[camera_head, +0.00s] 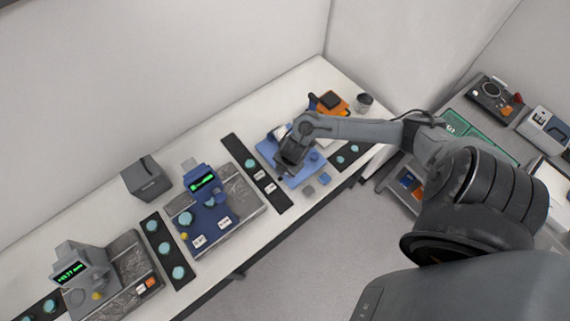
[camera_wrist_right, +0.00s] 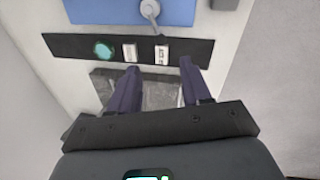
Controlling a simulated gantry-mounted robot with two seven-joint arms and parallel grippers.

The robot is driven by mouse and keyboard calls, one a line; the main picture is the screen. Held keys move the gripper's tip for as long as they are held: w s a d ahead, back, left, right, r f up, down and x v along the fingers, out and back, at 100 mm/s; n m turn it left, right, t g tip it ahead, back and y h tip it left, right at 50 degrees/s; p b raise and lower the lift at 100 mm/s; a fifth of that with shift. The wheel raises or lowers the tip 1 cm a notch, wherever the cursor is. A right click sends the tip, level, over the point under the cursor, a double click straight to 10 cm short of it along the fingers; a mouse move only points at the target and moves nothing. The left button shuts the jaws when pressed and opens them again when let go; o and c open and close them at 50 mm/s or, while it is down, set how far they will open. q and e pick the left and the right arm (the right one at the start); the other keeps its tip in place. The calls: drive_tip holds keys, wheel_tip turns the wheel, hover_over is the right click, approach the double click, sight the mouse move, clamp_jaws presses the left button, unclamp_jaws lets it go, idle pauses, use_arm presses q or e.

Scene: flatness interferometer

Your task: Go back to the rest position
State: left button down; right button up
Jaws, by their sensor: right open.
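My right arm reaches in from the right in the head view, and its gripper (camera_head: 284,172) hangs over the blue mat (camera_head: 310,167) area on the bench. In the right wrist view the two dark fingers of the gripper (camera_wrist_right: 160,72) stand apart with nothing between them. They point towards a black strip (camera_wrist_right: 70,46) that carries a teal disc (camera_wrist_right: 104,49) and two small white labelled blocks (camera_wrist_right: 130,52). A grey mottled plate (camera_wrist_right: 158,95) shows below the fingers. My left gripper is in neither view.
An instrument with a green display and blue front (camera_head: 204,190) stands at centre. Another instrument (camera_head: 80,272) stands at lower left. A dark box (camera_head: 146,179) is at the wall. An orange device (camera_head: 330,104) and a cup (camera_head: 363,102) are at the far end. A side bench is at right.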

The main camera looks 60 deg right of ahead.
drive_tip(key=s+a+f+g+y, duration=0.1)
drive_tip(key=s+a+f+y, duration=0.3)
drive_tip(key=s+a, duration=0.7)
drive_tip(key=w+a+r+m+t, duration=0.15)
drive_tip(key=a+r+m, duration=0.25)
drive_tip(key=a, duration=0.8)
drive_tip(key=d+r+m+h, duration=0.1)
drive_tip(key=d+r+m, duration=0.2)
drive_tip(key=r+m, duration=0.2)
drive_tip(key=d+r+m+h, duration=0.2)
drive_tip(key=d+r+m, duration=0.2)
drive_tip(key=r, duration=0.5)
drive_tip(key=shift+s+r+m+t, duration=0.15)
drive_tip(key=shift+s+m+t, duration=0.15)
drive_tip(key=shift+m+t, duration=0.2)
drive_tip(key=shift+c, duration=0.2)
